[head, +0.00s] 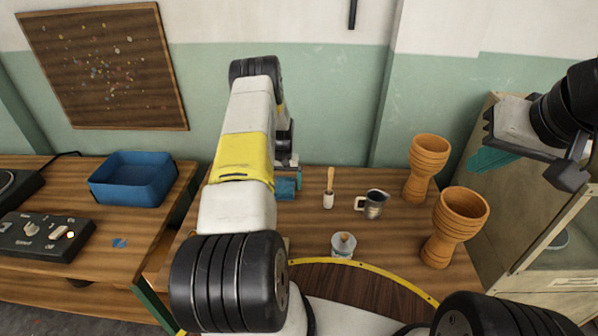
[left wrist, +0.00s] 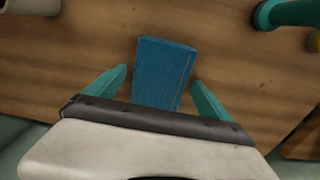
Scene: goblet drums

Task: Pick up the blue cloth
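The blue cloth (left wrist: 165,62) is a flat, folded rectangle lying on the wooden table in the left wrist view. Part of it also shows in the head view (head: 287,188), mostly hidden behind my left arm. My left gripper (left wrist: 159,79) is open. Its two teal fingers stand apart on either side of the cloth, with visible gaps to it. In the head view my left gripper (head: 288,164) is over the table's back left part. My right gripper (head: 491,159) is raised at the right, away from the table; its finger spacing is unclear.
A wooden-handled brush (head: 329,188), a metal mug (head: 375,204) and a small jar (head: 343,245) stand right of the cloth. Two goblet drums (head: 427,168) (head: 455,226) stand farther right, beside a cabinet (head: 572,235). A teal object (left wrist: 288,13) lies near the cloth. A blue bin (head: 132,180) sits left.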

